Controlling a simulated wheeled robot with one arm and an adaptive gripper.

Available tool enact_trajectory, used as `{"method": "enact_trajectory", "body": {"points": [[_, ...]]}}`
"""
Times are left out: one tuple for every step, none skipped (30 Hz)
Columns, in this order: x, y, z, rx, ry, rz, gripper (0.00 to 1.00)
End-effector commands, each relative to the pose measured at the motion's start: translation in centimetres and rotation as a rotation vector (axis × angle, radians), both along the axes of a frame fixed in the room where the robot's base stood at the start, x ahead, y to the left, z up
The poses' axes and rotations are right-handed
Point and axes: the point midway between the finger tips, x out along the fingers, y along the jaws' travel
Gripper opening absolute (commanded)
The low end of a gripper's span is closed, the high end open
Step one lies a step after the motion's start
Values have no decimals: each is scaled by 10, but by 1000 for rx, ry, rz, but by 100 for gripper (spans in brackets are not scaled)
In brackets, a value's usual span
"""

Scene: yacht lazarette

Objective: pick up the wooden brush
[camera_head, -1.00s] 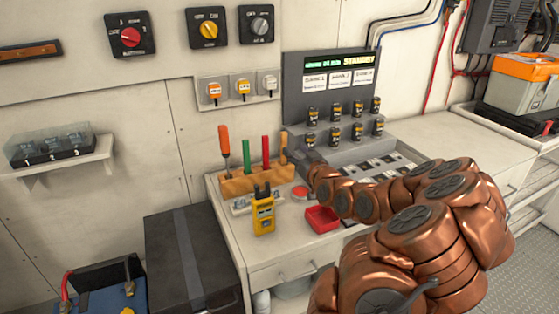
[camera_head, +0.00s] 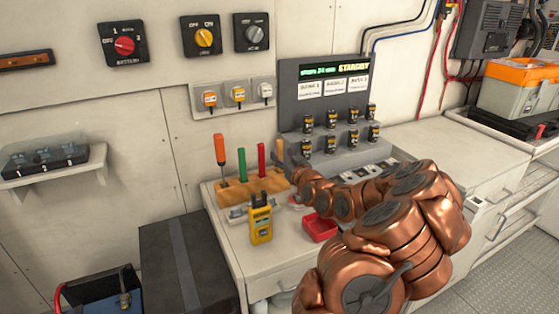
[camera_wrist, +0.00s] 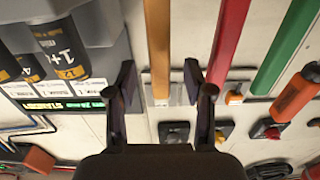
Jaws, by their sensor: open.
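The wooden brush shows in the wrist view as a plain tan wooden handle (camera_wrist: 157,45), between my fingers' lines and nearer the left finger. In the head view, a small part of its handle (camera_head: 281,149) shows at the right end of the wooden tool rack (camera_head: 236,191), partly hidden by my arm. My gripper (camera_wrist: 160,80) is open, with no visible contact on the handle. Its fingers are mostly hidden behind my copper wrist in the head view. The brush's bristles are not visible.
A red handle (camera_head: 262,160), a green handle (camera_head: 241,166) and an orange screwdriver (camera_head: 220,150) stand in the same rack. A yellow meter (camera_head: 260,221) and a red tray (camera_head: 320,227) are in front. A battery display (camera_head: 330,130) rises behind, close to my arm.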

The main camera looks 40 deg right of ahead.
Motion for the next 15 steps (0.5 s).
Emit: {"method": "enact_trajectory", "body": {"points": [[6,-1,2,-1,1,1,52],[9,-2,1,0,2,1,52],[12,-4,0,-1,1,0,52],[15,-5,0,-1,1,0,52],[17,-5,0,-1,1,1,52],[20,-6,0,0,1,1,52],[22,-6,0,1,1,1,52],[24,-7,0,1,1,1,52],[25,-8,0,1,1,1,52],[26,-8,0,1,1,0,52],[26,-9,0,1,0,0,52],[27,-9,-1,1,0,0,52],[27,-9,-1,1,0,0,52],[27,-9,-1,1,0,0,52],[28,-9,-1,1,0,0,52]]}}
